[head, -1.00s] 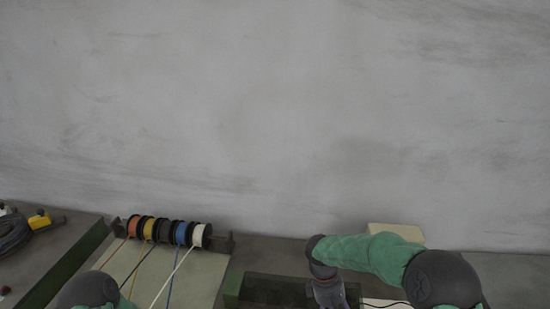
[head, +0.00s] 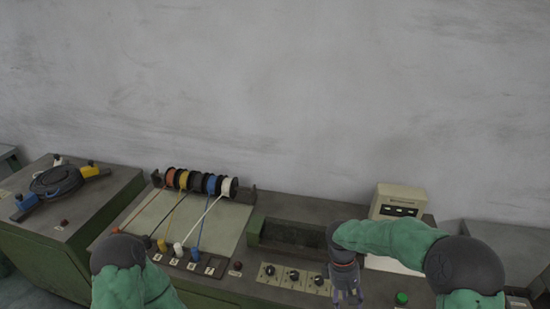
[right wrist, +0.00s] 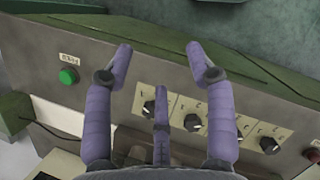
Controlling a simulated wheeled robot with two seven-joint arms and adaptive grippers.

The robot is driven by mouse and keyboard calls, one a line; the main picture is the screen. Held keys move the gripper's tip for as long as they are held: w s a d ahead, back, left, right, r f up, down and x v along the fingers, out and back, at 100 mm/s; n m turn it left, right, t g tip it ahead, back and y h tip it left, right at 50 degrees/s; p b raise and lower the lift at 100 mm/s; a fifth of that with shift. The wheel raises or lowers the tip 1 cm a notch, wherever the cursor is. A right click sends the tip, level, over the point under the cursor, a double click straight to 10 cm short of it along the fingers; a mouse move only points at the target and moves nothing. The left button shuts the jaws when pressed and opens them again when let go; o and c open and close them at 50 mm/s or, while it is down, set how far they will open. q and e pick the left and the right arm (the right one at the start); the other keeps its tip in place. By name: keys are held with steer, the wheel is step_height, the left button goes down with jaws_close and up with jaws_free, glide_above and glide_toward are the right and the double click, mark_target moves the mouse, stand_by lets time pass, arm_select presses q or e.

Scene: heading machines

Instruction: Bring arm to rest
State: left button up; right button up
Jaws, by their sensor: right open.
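My right arm (head: 385,237) in green sleeving reaches in from the right in the head view, with its wrist hanging over the front of the green bench. My right gripper (head: 347,297) points down at the bottom edge, partly cut off. In the right wrist view the right gripper (right wrist: 160,55) has its purple fingers spread open and empty, in front of the panel of black knobs (right wrist: 193,122) and apart from it as far as I can tell. My left arm (head: 122,275) shows only partly at the lower left; its gripper is out of the picture.
A rack of coloured wire spools (head: 200,184) stands on the bench, with wires running to plugs. A recessed tray (head: 290,238), a beige box (head: 397,203) and a green button (head: 401,298) are near my right arm. A coiled cable (head: 57,180) lies on the left cabinet.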

arm_select(q)
steer(key=f+b, duration=0.2)
steer(key=f, duration=0.1)
steer(key=f+b, duration=0.1)
steer(key=b, duration=0.1)
steer(key=shift+w+f, duration=0.25)
steer(key=shift+w, duration=0.05)
arm_select(e)
steer(key=s+a+f+m+t+y, duration=0.1)
steer(key=s+a+f+m+y, duration=0.1)
steer(key=f, duration=0.6)
steer(key=s+a+f+m+t+y, duration=0.1)
steer(key=s+a+f+m+y, duration=0.1)
steer(key=s+a+f+m, duration=0.2)
steer(key=s+a+f+m+t+y, duration=0.2)
steer(key=s+a+f, duration=0.3)
steer(key=f, duration=0.8)
steer(key=s, duration=0.3)
steer(key=shift+s+f+m, duration=0.2)
steer(key=shift+f+m, duration=0.15)
steer(key=shift+m, duration=0.05)
